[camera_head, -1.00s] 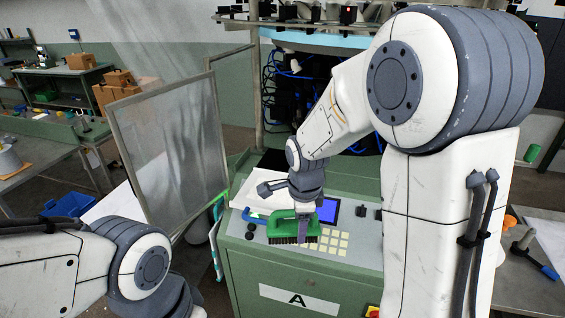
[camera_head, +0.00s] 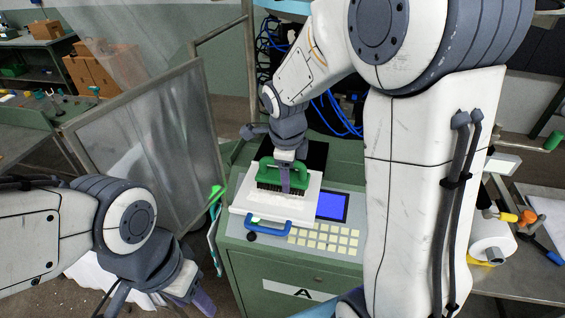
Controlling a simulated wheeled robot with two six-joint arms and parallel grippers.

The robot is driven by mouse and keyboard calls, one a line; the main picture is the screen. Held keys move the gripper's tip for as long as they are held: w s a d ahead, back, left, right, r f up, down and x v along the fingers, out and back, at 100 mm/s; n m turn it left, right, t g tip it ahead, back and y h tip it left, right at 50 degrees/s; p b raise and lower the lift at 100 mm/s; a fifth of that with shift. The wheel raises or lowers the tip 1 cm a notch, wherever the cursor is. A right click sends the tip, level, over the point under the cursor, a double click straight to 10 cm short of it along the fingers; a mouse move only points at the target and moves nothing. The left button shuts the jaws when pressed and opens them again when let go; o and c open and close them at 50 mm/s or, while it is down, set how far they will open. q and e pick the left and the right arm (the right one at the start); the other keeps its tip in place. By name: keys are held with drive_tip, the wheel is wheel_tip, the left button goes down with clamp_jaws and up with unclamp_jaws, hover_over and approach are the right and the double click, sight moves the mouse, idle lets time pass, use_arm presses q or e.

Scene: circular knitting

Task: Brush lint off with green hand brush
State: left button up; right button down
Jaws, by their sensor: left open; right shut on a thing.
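The green hand brush (camera_head: 285,170) with dark bristles is in my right gripper (camera_head: 285,180), which is shut on it. The brush is upright, bristles down, over a white flat panel (camera_head: 243,205) with a blue handle (camera_head: 268,229). The bristles look close to the panel; I cannot tell if they touch. A pale patch that may be lint (camera_head: 275,205) lies on the panel just in front of the bristles. My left gripper (camera_head: 190,297) is low at the left, open and empty, partly cut off by the lower edge.
The green machine cabinet (camera_head: 265,275) carries a keypad and blue screen (camera_head: 332,206) right of the panel. A side table (camera_head: 520,275) at the right holds a white roll (camera_head: 490,238) and tools.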

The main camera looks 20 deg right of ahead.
sight(292, 176)
drive_tip(key=shift+w, duration=0.1)
drive_tip(key=shift+r+p, duration=0.2)
drive_tip(key=shift+p, duration=0.3)
wheel_tip(292, 176, down, 5)
drive_tip(key=b, duration=0.4)
drive_tip(key=shift+f+b, duration=0.7)
drive_tip(key=shift+b, duration=0.1)
drive_tip(key=shift+w+d+r+p, duration=0.1)
drive_tip(key=shift+w+d+p, duration=0.2)
drive_tip(key=shift+w+d, duration=0.4)
drive_tip(key=shift+w+d+r+p, duration=0.1)
drive_tip(key=shift+w+d+p, duration=0.25)
drive_tip(key=shift+w, duration=0.55)
drive_tip(key=shift+w+d, duration=0.35)
drive_tip(key=shift+w, duration=0.1)
